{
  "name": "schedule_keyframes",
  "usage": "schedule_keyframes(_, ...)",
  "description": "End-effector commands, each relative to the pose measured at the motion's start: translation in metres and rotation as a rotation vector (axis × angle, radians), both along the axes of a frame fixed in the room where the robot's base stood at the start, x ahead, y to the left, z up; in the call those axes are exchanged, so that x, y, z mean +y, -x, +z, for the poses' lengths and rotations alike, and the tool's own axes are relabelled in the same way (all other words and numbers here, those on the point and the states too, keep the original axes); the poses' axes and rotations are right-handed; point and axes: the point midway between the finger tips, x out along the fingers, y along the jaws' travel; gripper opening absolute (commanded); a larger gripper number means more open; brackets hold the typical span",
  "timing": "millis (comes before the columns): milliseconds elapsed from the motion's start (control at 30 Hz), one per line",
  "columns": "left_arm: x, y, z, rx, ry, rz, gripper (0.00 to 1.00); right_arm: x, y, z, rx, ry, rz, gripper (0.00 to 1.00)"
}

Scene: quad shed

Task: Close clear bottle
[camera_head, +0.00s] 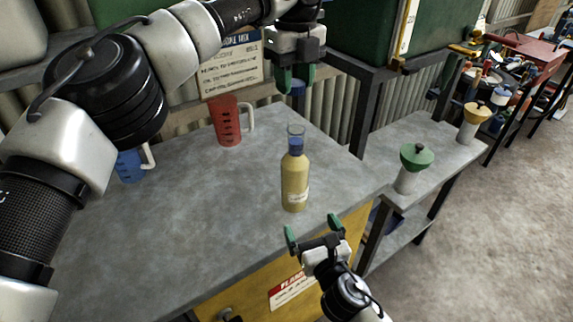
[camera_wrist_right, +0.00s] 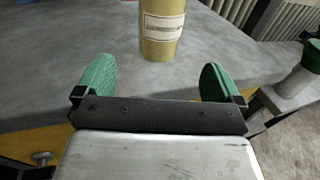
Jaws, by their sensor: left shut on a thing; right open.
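The clear bottle (camera_head: 294,184) stands upright on the grey worktop, with yellowish contents, a pale label and a blue band at its neck under a clear open-looking top. Its lower part also shows in the right wrist view (camera_wrist_right: 160,28). My left gripper (camera_head: 298,80) is above and behind the bottle in the picture, shut on a small dark blue piece that looks like a cap (camera_head: 297,88). The piece is apart from the bottle. My right gripper (camera_head: 312,229) is open and empty at the worktop's front edge, its green fingertips pointing towards the bottle without touching it.
A red jug (camera_head: 228,121) and a blue jug (camera_head: 129,166) stand on the worktop (camera_head: 170,240) to the left. A green-topped container (camera_head: 408,178) and a yellow-topped one (camera_head: 469,128) stand on the right bench. The worktop around the bottle is clear.

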Motion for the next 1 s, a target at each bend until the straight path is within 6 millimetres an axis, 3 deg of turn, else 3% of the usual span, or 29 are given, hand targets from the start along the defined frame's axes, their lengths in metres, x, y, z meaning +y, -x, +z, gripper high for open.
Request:
schedule_keyframes(467,-0.001,0.000,0.001,0.000,0.000,0.004,0.15,0.003,-0.007,0.001,-0.001,0.001,0.000,0.97)
schedule_keyframes(1000,-0.001,0.000,0.001,-0.001,0.001,0.003,0.15,0.034,-0.095,0.000,-0.001,-0.001,-0.002,0.97)
